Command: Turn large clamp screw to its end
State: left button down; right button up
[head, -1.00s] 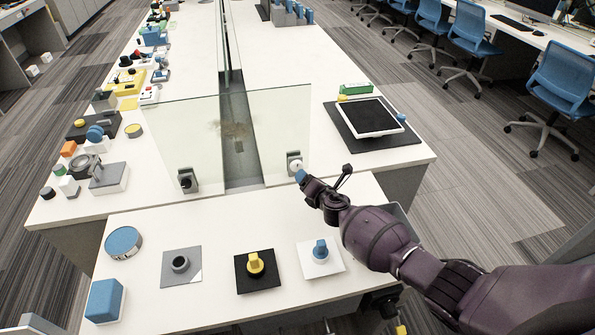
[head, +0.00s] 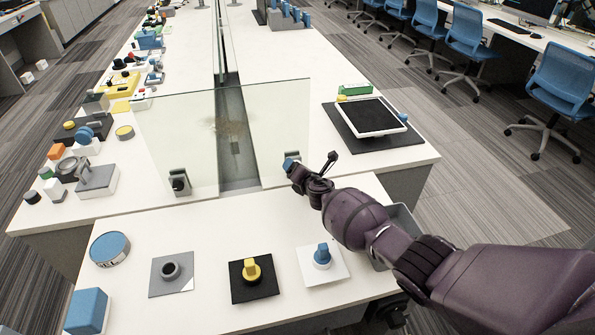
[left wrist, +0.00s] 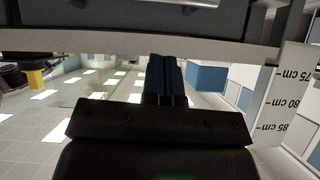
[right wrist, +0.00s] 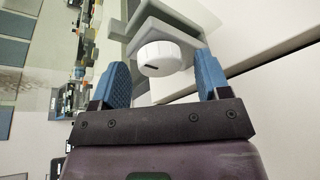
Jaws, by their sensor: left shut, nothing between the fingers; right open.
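A grey clamp with a round white screw head (right wrist: 160,57) shows in the right wrist view. The head has a short dark mark on its rim. My right gripper (right wrist: 163,85) is open, with one blue finger on each side of the screw head and a visible gap to each. A second clamp (head: 179,182) with a dark screw holds the panel's left side. My left gripper (left wrist: 165,80) is shut and empty in the left wrist view, outside the head view.
The upright glass panel (head: 215,130) stands just beyond the near table (head: 215,230). On that table are a yellow knob (head: 251,270), a blue knob (head: 322,256) and a grey ring (head: 170,270). A tablet (head: 372,117) lies at the right. A height scale (left wrist: 290,100) stands beside my left gripper.

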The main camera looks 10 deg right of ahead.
jog(key=c, duration=0.9)
jog(key=shift+m+y+b, duration=0.3)
jog(key=shift+m+b, duration=0.15)
jog(key=shift+m, duration=0.15)
jog(key=o, duration=0.9)
pick_arm(q)
jog(key=shift+w+f, duration=0.15)
jog(key=shift+f, duration=0.15)
